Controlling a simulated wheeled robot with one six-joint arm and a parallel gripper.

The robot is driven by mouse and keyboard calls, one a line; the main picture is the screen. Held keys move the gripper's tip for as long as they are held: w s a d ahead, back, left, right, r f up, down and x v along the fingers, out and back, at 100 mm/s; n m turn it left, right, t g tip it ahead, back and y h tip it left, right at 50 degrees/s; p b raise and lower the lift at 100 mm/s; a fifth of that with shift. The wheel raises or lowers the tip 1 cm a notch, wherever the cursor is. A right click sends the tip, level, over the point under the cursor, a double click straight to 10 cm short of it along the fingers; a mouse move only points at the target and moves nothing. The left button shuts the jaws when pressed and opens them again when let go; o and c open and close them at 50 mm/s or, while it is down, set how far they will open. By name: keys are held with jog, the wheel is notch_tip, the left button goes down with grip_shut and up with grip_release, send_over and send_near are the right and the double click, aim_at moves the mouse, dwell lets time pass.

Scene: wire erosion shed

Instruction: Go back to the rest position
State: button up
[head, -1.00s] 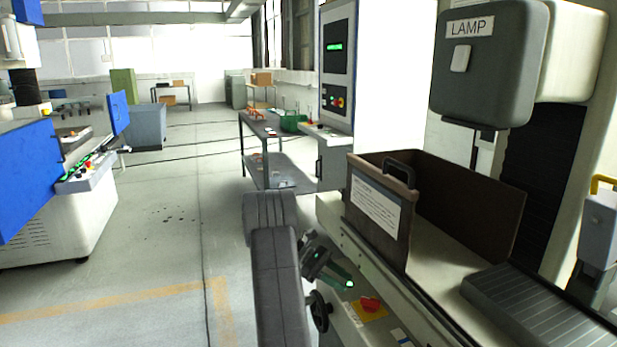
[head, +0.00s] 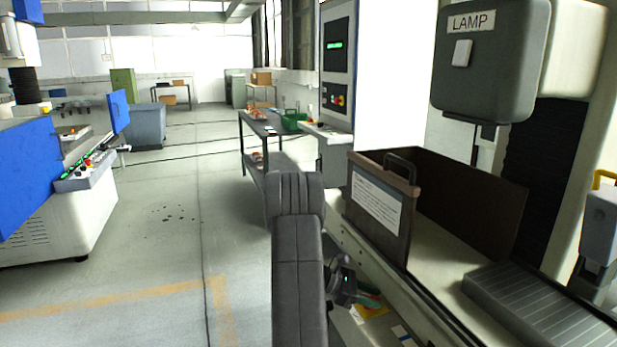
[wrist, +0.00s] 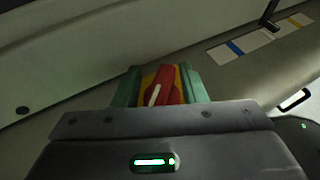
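My gripper (wrist: 163,88) is open, with its two green fingers apart in the wrist view. A red rotary switch (wrist: 164,84) with a white mark on a yellow plate shows between the fingers. I cannot tell whether either finger touches the switch. In the head view my gripper (head: 368,299) is low at the machine's front, over the switch plate, and mostly hides the switch. My dark grey arm runs up from the bottom edge to the left of it.
A brown tank (head: 378,215) with a handle and a label stands on the machine to the right of my arm. A grey LAMP housing (head: 490,75) hangs above. A bench (head: 262,130) stands beyond the arm.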

jog(key=shift+n+t+b, duration=0.45)
jog(key=shift+n+t, duration=0.75)
jog(key=shift+t, duration=0.2)
